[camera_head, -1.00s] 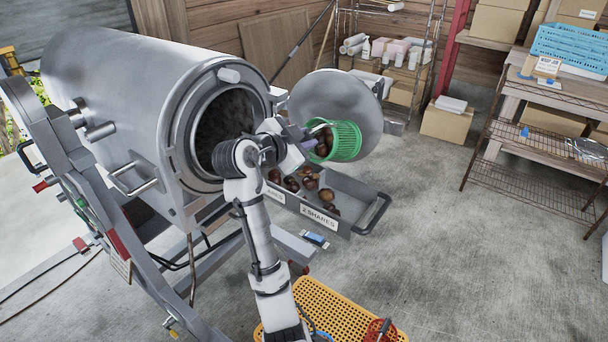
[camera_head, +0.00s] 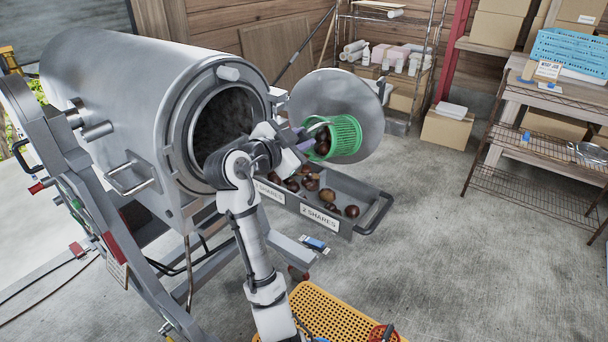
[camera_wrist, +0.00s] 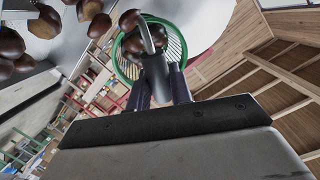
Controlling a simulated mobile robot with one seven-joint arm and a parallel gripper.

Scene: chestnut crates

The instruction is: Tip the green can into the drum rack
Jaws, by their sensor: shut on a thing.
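The green can (camera_head: 346,138) is an open-mesh basket with brown chestnuts at its mouth. It lies tilted on its side, mouth toward the left, above the grey tray. My gripper (camera_head: 303,141) is shut on its grey handle. In the wrist view, my gripper (camera_wrist: 163,88) has its dark fingers on the handle, with the green can's rim (camera_wrist: 119,68) and chestnuts beyond. The grey drum (camera_head: 130,100) stands at the left with its round mouth open. Below the can is a grey two-part tray (camera_head: 352,190), labelled "2 SHARES", with several chestnuts in it.
The drum's round door (camera_head: 375,115) stands open right behind the can. A yellow perforated crate (camera_head: 335,318) is on the floor in front. A wire rack (camera_head: 535,190) with a blue crate (camera_head: 570,48) stands at the right. The floor between tray and rack is clear.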

